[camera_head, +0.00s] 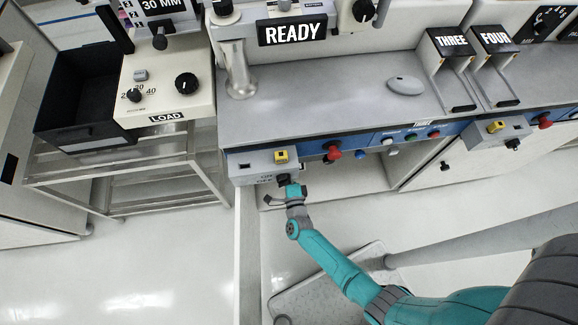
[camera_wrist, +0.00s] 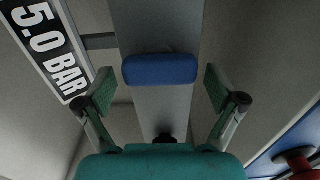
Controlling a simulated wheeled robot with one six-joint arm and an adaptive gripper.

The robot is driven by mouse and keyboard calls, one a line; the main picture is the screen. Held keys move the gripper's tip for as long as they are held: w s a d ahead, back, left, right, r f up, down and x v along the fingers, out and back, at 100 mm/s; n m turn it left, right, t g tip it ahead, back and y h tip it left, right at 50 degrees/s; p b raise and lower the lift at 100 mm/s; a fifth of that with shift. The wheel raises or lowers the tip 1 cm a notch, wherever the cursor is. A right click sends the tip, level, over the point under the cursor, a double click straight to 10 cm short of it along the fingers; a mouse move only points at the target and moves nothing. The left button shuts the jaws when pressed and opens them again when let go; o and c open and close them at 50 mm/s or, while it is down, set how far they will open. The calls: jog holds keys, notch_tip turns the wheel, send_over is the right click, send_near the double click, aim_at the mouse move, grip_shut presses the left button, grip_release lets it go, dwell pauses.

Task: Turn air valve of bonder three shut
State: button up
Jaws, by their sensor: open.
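In the wrist view a blue, rounded handle (camera_wrist: 160,69) lies crosswise over a grey strip. I take it for the air valve handle. My gripper (camera_wrist: 160,86) is open, with one green-padded finger to the left of the handle and one to the right. A gap shows on each side, and the handle seems to sit at or just beyond the fingertips. In the head view my gripper (camera_head: 288,187) is at the underside of a grey box (camera_head: 252,166) on the bench front. There the gripper hides the handle.
In the head view a red knob (camera_head: 333,153) sits right of the box. A metal rack (camera_head: 150,165) stands left. Floor is open below it.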

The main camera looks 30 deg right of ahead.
jog(key=v, duration=1.2)
jog(key=shift+s, duration=0.1)
dwell(0.4)
